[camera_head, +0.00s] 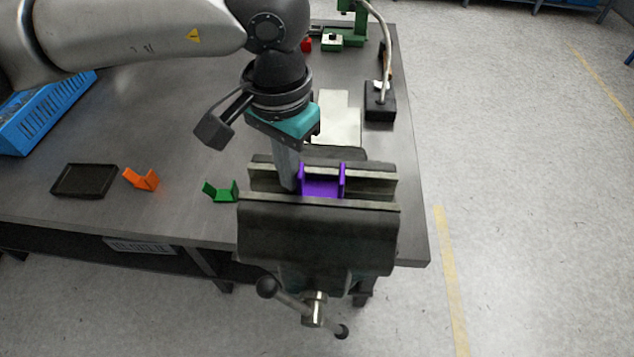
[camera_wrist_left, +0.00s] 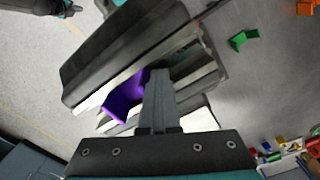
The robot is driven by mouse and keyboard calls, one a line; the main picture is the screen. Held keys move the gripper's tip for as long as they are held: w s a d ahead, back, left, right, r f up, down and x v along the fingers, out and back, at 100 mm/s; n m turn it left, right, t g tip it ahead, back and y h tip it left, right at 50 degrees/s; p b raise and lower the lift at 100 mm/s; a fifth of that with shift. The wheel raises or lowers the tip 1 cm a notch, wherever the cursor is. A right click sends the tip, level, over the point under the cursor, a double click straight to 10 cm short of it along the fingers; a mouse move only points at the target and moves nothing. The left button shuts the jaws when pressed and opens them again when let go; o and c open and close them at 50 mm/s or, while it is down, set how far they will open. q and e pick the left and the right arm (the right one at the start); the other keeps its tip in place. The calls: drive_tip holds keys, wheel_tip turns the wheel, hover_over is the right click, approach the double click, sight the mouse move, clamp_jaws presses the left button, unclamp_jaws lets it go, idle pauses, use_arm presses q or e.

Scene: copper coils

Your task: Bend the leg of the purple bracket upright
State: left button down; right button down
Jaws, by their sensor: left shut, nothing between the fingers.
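The purple bracket (camera_head: 322,187) sits between the jaws of the bench vise (camera_head: 318,232), its base low and a leg at each end. In the head view both legs look about upright. My left gripper (camera_head: 288,184) is shut and empty, pointing down into the vise gap just left of the bracket's left leg. It looks close against that leg; contact is not clear. In the left wrist view the closed fingers (camera_wrist_left: 156,100) lie beside the bracket (camera_wrist_left: 122,98) and partly hide it. A dark part with teal at that view's top left looks like my right gripper (camera_wrist_left: 68,9); its fingers are unclear.
A green bracket (camera_head: 221,191), an orange bracket (camera_head: 142,179) and a black tray (camera_head: 85,180) lie left of the vise. A blue crate (camera_head: 45,115) stands farther left. A black box with a cable (camera_head: 380,105) and a green device (camera_head: 343,38) stand behind.

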use_arm(q)
wheel_tip(320, 180, up, 7)
drive_tip(key=p, duration=0.2)
drive_tip(key=shift+a+p, duration=0.35)
drive_tip(key=shift+a, duration=0.1)
idle(0.4)
idle(0.5)
